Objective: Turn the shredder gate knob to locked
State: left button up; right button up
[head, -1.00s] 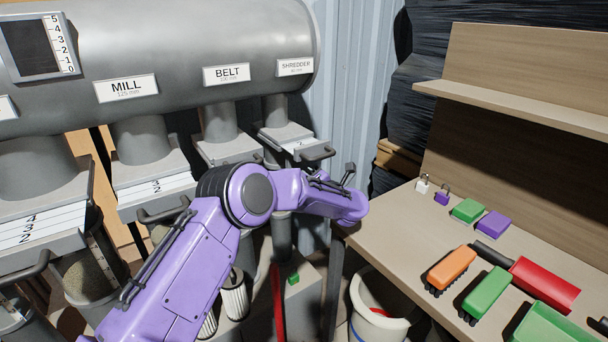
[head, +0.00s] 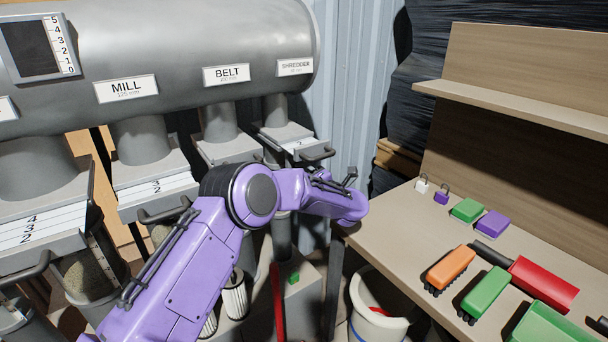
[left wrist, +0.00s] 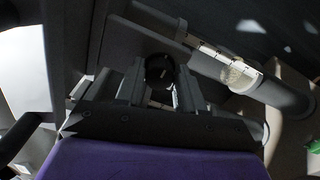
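In the left wrist view my left gripper (left wrist: 160,85) has its two dark fingers on either side of a round black knob-like part (left wrist: 159,68). The fingers are very close to it, and I cannot tell whether they touch it. No lock marking on it can be read. In the head view my purple left arm reaches toward the space below the SHREDDER label (head: 295,67), and its gripper is hidden. The shredder gate (head: 298,146) is a grey slide with a dark handle under its pipe. My right gripper is not in view.
BELT (head: 226,75) and MILL (head: 126,88) outlets stand left of the shredder. A table (head: 400,232) on the right holds padlocks, coloured blocks, brushes and a red tool. A white bucket (head: 366,290) stands below its edge. A pale cylinder (left wrist: 240,74) lies close in the wrist view.

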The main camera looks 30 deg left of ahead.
pick_arm(q)
jog(key=shift+o, duration=1.2)
jog(key=b+v, duration=0.2)
jog(key=v, duration=0.8)
jog(key=shift+d, duration=0.3)
